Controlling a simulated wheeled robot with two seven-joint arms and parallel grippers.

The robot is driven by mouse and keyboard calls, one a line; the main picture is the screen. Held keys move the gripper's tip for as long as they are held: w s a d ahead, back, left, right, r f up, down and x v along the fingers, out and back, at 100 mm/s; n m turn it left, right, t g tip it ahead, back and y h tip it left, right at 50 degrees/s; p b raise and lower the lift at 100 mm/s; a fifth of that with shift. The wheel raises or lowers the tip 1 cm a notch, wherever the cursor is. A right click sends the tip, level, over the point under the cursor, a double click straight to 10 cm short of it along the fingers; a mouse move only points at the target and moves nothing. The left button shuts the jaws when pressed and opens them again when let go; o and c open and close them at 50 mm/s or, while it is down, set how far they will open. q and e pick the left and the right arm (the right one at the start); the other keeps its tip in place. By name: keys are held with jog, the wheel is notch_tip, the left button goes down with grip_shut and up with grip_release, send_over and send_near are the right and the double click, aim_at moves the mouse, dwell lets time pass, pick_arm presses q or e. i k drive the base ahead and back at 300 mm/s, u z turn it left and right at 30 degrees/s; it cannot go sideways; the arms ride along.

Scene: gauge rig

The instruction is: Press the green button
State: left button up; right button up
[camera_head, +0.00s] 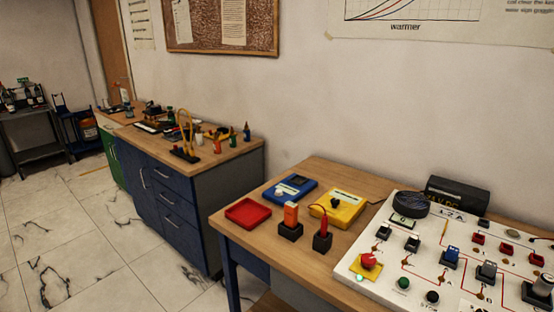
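The green button (403,283) is a small dark-green cap near the front left corner of a white panel (378,290). A black button (432,297) sits just to its right. A red mushroom-shaped knob (369,261) on a yellow base stands to its left, and a small lit green spot (359,278) shows below that knob. Neither of my grippers shows in the head view, so nothing is seen touching the button.
The panel lies on a wooden table (265,259) with a red tray (248,213), a blue meter (291,188), a yellow box (338,207) and two black holders with probes. A blue cabinet (185,210) stands behind left. The floor at left is clear.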

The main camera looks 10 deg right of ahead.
aim_at(404, 282)
jog(key=z, duration=2.1)
